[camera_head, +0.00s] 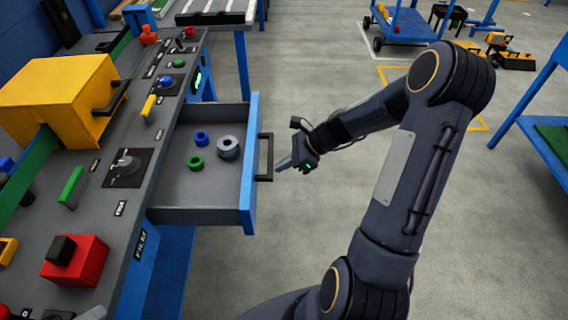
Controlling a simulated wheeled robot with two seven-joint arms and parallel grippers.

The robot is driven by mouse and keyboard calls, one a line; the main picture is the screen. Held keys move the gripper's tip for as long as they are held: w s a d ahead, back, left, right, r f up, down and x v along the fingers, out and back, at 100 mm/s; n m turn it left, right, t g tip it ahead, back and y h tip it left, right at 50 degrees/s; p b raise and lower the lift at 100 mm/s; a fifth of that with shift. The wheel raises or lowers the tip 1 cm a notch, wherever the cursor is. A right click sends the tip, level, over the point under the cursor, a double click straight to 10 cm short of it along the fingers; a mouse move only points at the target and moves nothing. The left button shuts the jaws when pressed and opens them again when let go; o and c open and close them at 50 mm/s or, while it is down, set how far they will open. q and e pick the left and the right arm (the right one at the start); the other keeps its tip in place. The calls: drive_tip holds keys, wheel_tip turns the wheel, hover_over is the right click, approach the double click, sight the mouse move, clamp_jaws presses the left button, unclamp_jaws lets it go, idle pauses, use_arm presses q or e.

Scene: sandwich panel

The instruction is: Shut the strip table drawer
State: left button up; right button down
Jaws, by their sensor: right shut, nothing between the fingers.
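The strip table drawer (250,198) stands pulled out from the right side of the table (152,205). It has a blue front and a grey inside, with a black bar handle (266,157) on the front. In the drawer lie a blue ring (201,138), a green ring (195,162) and a larger grey ring (228,148). My right gripper (281,165) is shut and empty, just right of the handle, pointing left at it. I cannot tell whether its tips touch the handle. My left gripper is not in view.
On the table top are a yellow box (62,90) with a black handle, a red block (75,261), a dial (128,165) and several levers. A blue cart (405,25) stands at the back right, a blue-framed table (545,125) at the right.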

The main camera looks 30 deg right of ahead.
drive_tip(key=p, duration=0.4)
hover_over(199, 177)
drive_tip(key=shift+a, duration=0.1)
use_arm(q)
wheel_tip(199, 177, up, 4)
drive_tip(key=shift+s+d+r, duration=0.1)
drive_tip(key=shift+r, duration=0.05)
use_arm(e)
drive_tip(key=shift+a+r, duration=0.1)
drive_tip(key=shift+a, duration=0.1)
drive_tip(key=shift+r, duration=0.1)
drive_tip(key=shift+d, duration=0.25)
drive_tip(key=s+d, duration=0.1)
drive_tip(key=d, duration=0.1)
drive_tip(key=s+d, duration=0.1)
drive_tip(key=d, duration=0.1)
drive_tip(key=shift+s+d+r, duration=0.1)
drive_tip(key=shift+s+r, duration=0.2)
drive_tip(key=shift+r, duration=0.1)
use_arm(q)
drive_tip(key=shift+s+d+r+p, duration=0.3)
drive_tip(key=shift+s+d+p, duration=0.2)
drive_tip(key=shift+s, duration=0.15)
use_arm(e)
drive_tip(key=v, duration=0.8)
drive_tip(key=shift+s+d, duration=0.2)
drive_tip(key=shift+d, duration=0.1)
drive_tip(key=shift+r, duration=0.2)
